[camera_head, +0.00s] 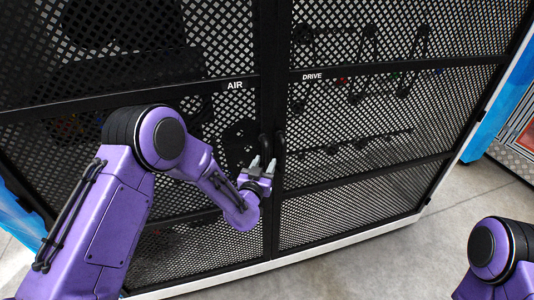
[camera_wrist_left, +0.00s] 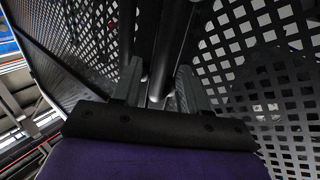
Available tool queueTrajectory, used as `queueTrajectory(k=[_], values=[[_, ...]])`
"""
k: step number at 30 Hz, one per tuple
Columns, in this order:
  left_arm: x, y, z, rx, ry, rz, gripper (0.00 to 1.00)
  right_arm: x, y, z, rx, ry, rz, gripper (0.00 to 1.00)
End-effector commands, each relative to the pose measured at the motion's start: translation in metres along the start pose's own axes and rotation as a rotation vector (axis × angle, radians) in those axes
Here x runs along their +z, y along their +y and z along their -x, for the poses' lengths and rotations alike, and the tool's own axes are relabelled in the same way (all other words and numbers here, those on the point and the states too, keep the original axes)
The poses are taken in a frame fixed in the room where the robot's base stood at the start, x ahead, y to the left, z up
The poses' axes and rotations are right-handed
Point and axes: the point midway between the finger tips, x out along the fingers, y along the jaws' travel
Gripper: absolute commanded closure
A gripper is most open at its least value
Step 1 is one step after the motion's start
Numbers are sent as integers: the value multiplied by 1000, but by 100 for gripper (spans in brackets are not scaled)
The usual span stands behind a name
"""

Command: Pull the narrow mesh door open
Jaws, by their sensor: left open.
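Two black mesh doors stand side by side, both looking shut. The right one, labelled DRIVE (camera_head: 345,170), looks narrower than the left one, labelled AIR (camera_head: 200,102). Upright black handles sit at the seam: the left handle (camera_head: 265,145) and the right handle (camera_head: 280,145). My left gripper (camera_head: 263,164) is open, its fingertips at the lower ends of the handles. In the left wrist view, dark upright bars (camera_wrist_left: 171,45) show at and between the open fingers (camera_wrist_left: 158,88). I cannot tell which handle lies between them, or whether they touch. My right gripper is out of view.
Behind the mesh hang small parts (camera_head: 370,35) and dark equipment. A pale sill (camera_head: 345,238) runs under the doors. Grey floor (camera_head: 390,270) lies clear in front. A blue panel (camera_head: 500,100) stands at the far right. My right arm (camera_head: 495,255) is at the lower right.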

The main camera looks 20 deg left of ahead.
Motion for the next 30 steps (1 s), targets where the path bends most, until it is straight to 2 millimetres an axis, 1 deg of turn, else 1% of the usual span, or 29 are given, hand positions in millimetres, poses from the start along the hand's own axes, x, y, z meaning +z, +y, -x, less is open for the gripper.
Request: queueTrajectory(k=[1,3,6,9,14,15,17,18,19,26,30], values=[[-3,-2,-9,-3,0,1,56,-3,1,6,0,0,0,57],[-2,0,-19,-1,-1,1,56,-4,1,8,0,0,0,57],[0,0,-28,0,-2,1,56,-4,1,10,0,0,0,57],[0,0,-32,-1,-1,1,56,-4,1,10,0,0,0,57],[1,0,-32,0,-2,1,56,-4,1,10,0,0,0,57],[1,0,-32,0,-2,1,60,-4,1,10,0,0,0,57],[1,0,-32,0,-2,1,79,-4,1,10,0,0,0,57],[1,0,-32,0,-2,1,92,-4,1,10,0,0,0,57],[1,0,-32,0,-2,1,100,-4,1,10,0,0,0,57],[1,2,-31,5,-3,1,100,-4,1,9,0,0,0,57],[2,13,-28,29,-4,1,100,-3,1,8,0,0,0,57]])
